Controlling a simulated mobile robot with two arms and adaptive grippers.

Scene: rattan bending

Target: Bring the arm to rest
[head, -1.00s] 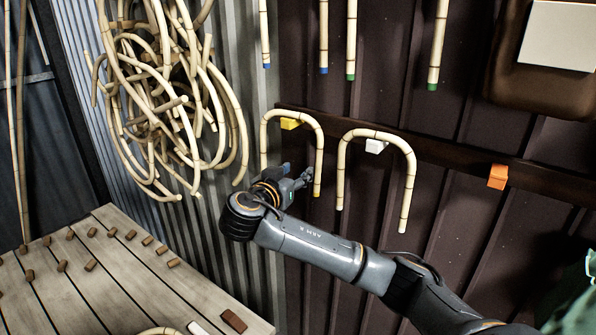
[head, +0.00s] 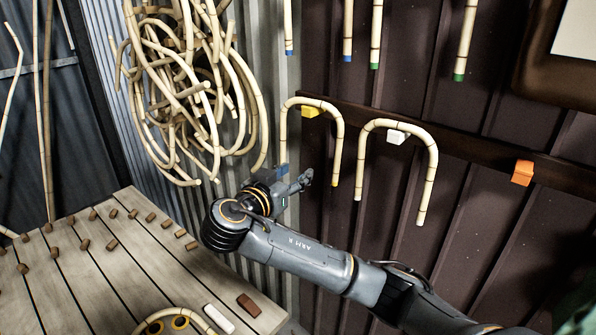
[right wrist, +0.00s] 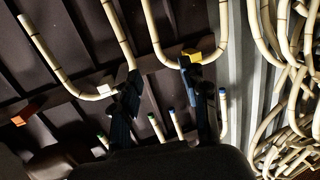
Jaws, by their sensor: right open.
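My right gripper (head: 298,183) is open and empty, in front of the wall below the hooks. In the right wrist view its two fingers (right wrist: 158,80) stand apart with nothing between them. A bent cane (head: 338,130) hangs on the yellow hook (head: 310,112), above and to the right of the gripper. A second bent cane (head: 432,165) hangs on the white hook (head: 396,137). Both are clear of the gripper in the head view. My left gripper is not in view.
An orange hook (head: 522,173) on the rail is bare. A large tangle of rattan (head: 190,90) hangs at the left. A slatted bench (head: 120,275) with several small pegs, a brown block (head: 248,304) and a white block (head: 219,318) stands at the lower left.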

